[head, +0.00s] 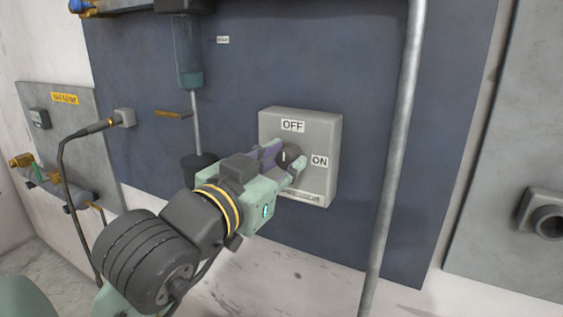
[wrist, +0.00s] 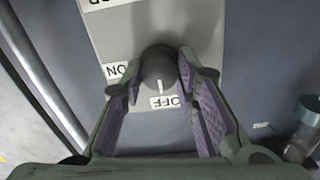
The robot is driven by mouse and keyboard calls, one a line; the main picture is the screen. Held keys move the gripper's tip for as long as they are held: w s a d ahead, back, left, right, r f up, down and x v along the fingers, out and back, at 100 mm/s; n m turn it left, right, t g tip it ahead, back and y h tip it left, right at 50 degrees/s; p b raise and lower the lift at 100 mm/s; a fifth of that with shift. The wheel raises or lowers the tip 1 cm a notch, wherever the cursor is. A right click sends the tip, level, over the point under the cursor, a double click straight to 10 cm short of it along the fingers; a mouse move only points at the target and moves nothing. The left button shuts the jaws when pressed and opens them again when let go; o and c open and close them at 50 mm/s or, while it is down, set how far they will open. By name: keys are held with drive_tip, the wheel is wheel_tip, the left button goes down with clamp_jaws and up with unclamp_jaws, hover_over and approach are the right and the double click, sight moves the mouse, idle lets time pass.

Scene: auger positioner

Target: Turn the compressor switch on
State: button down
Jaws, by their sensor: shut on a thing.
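The compressor switch is a grey box (head: 330,185) on the blue wall panel, with a dark round knob (head: 290,153) at its middle. An OFF label (head: 292,126) is above the knob and an ON label (head: 319,160) is to its right. My gripper (head: 284,161) reaches the knob from the lower left, its fingers on either side of it. In the wrist view, the knob (wrist: 158,68) sits between the fingertips, and its white mark (wrist: 160,87) points at the OFF label (wrist: 163,102). The fingers hide part of the knob's sides.
A vertical metal pipe (head: 396,135) runs just right of the switch box. A black cable (head: 75,140) and fittings are farther left. A grey socket (head: 545,213) is at the far right.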

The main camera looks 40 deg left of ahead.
drive_tip(key=shift+f+m+b, duration=0.1)
drive_tip(key=shift+m+b, duration=0.2)
drive_tip(key=m+b, duration=0.2)
drive_tip(key=m, duration=0.1)
drive_tip(key=shift+d+f, duration=0.1)
drive_tip(key=m+b, duration=0.3)
drive_tip(key=m, duration=0.2)
drive_tip(key=shift+b, duration=0.35)
drive_tip(key=m+b, duration=0.2)
drive_tip(key=m, duration=0.2)
drive_tip(key=shift+m, duration=0.4)
drive_tip(key=m+b, duration=0.1)
drive_tip(key=m, duration=0.2)
drive_tip(key=shift+m+b, duration=0.35)
drive_tip(key=shift+m, duration=0.05)
drive_tip(key=c, duration=1.2)
unclamp_jaws()
drive_tip(key=shift+g, duration=0.3)
drive_tip(key=shift+c, duration=0.2)
